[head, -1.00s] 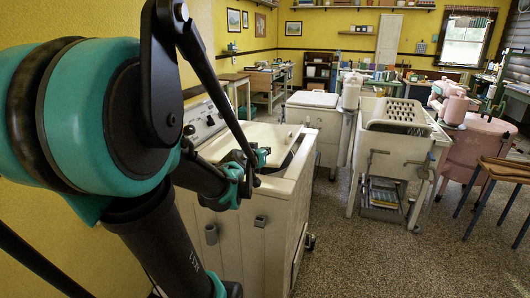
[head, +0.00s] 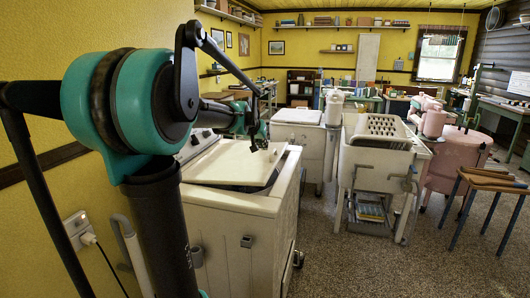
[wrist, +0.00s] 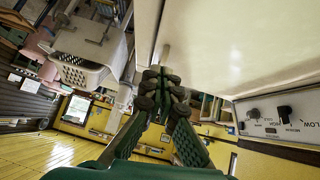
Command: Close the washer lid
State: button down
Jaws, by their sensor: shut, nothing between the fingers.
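The white washer (head: 232,232) stands in front of me on the left in the head view. Its pale lid (head: 228,163) is partly open at a low tilt. A dark gap into the tub (head: 268,184) shows below the lid's right edge. My gripper (head: 257,139) is shut and empty, at the lid's far right part in the head view. In the wrist view the closed fingers (wrist: 164,90) are beside the edge of the large white lid (wrist: 245,45). I cannot tell whether they touch it.
The washer's control panel (wrist: 279,118) is beside the lid in the wrist view. A lidded white washer (head: 299,118) and a white tub with a ridged top (head: 378,145) stand behind and right. A wooden-topped stool (head: 490,178) is far right. Speckled floor between is clear.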

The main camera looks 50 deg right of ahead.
send_over(272, 173)
jog(key=w, duration=0.2)
jog(key=f, duration=0.5)
jog(key=shift+w+d+f, duration=0.15)
jog(key=shift+d+f, duration=0.05)
jog(key=f, duration=0.3)
jog(key=shift+d+f, duration=0.15)
jog(key=shift+d, duration=0.15)
jog(key=shift+s+f, duration=0.2)
jog(key=shift+f, duration=0.4)
jog(key=shift+m+t, duration=0.4)
jog(key=shift+t, duration=0.3)
jog(key=f, duration=0.5)
jog(key=shift+s+d, duration=0.2)
jog(key=shift+s, duration=0.2)
jog(key=shift+s+a+f+t+y, duration=0.1)
jog(key=shift+a+f+t+y, duration=0.2)
jog(key=shift+f+y, duration=0.15)
